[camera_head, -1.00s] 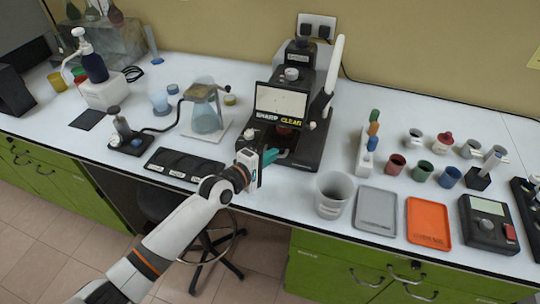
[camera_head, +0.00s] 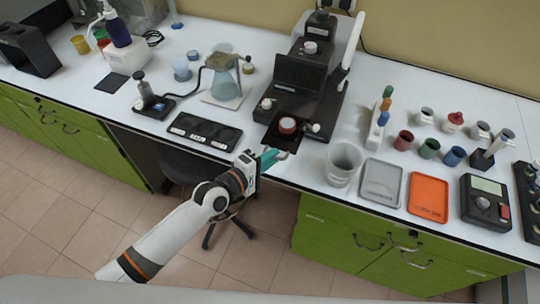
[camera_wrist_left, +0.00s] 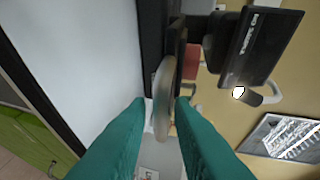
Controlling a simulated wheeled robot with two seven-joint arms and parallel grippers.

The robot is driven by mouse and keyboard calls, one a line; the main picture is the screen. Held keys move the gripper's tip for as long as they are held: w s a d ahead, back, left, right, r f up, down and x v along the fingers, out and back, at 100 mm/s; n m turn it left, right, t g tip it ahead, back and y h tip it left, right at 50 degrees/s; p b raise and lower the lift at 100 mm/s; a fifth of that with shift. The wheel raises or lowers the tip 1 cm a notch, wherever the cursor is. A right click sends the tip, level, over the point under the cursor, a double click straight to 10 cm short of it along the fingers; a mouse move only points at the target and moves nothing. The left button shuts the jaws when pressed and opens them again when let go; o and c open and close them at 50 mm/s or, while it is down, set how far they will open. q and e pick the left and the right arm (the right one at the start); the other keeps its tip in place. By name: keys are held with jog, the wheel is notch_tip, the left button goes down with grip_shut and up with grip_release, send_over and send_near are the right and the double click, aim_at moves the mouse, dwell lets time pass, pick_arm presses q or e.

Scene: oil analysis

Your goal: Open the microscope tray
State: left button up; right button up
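The black microscope (camera_head: 308,60) stands at the back middle of the bench. Its dark tray (camera_head: 290,143) is out at the front, with a red jar with a white top (camera_head: 288,125) on it. My left gripper (camera_head: 274,158), with teal fingers, is at the tray's front edge. The microscope's screen (camera_head: 299,74) is dark in the head view. My right gripper is not in view.
A grey beaker (camera_head: 342,165) stands close right of the tray, with grey (camera_head: 381,183) and orange (camera_head: 428,197) trays beyond it. A black slide holder (camera_head: 205,131) lies to the left. Free room lies in front of the bench, above a stool (camera_head: 222,232).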

pick_arm(q)
jog(key=shift+o, duration=0.8)
jog(key=b+v, duration=0.1)
jog(key=v, duration=1.1)
jog(key=shift+w, duration=0.1)
